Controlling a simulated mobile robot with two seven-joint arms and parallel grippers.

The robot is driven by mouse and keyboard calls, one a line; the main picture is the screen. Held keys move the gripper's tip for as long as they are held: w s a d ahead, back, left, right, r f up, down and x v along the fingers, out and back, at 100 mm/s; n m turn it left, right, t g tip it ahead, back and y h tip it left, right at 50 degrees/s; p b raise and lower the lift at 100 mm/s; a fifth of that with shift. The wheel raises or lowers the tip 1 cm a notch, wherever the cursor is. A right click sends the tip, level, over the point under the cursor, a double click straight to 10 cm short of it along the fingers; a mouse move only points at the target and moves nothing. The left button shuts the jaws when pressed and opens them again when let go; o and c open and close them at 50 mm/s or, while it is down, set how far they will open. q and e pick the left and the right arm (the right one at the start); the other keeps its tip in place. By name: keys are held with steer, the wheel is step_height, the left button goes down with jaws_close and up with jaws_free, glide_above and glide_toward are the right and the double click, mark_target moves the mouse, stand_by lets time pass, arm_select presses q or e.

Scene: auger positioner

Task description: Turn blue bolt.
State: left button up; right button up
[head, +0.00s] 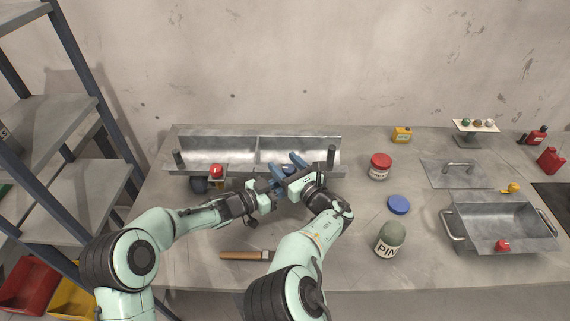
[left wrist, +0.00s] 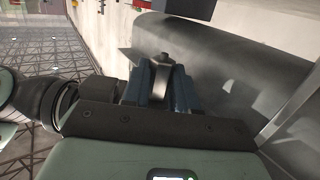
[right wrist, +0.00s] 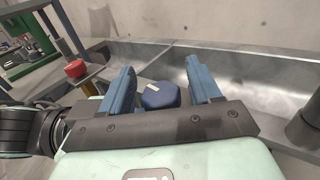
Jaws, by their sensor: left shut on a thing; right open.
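The blue bolt (right wrist: 160,96) is a round dark-blue knob with a pale mark on its top. It sits between the two open fingers of my right gripper (right wrist: 160,80) in the right wrist view, with gaps on both sides. In the head view the right gripper (head: 286,164) is at the front wall of the long metal trough, largely covering the bolt. My left gripper (left wrist: 161,72) is shut on a small grey metal piece (left wrist: 162,60), seen between its fingers in the left wrist view. In the head view the left gripper is close beside the right one, overlapping it.
The long trough (head: 215,150) lies along the wall. A red knob (head: 216,170) stands at its front left. A red-lidded jar (head: 380,167), a blue disc (head: 399,204), a green-topped jar (head: 389,238) and a metal tray (head: 497,218) are on the right. A wooden-handled tool (head: 245,255) lies in front.

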steer(key=shift+w+a, duration=0.15)
steer(key=shift+w, duration=0.05)
steer(key=c, duration=1)
steer(key=shift+m+t+h, duration=0.9)
steer(key=shift+m+h, duration=0.3)
steer(key=shift+h, duration=0.5)
steer(key=shift+w+d+m+t+h, duration=0.1)
steer(key=shift+d+m+t+h, duration=0.15)
steer(key=shift+m+h, duration=0.45)
steer(key=shift+w+d+m+t+h, duration=0.1)
steer(key=shift+m+t+h, duration=0.25)
steer(key=shift+h, duration=0.55)
steer(key=o, duration=1)
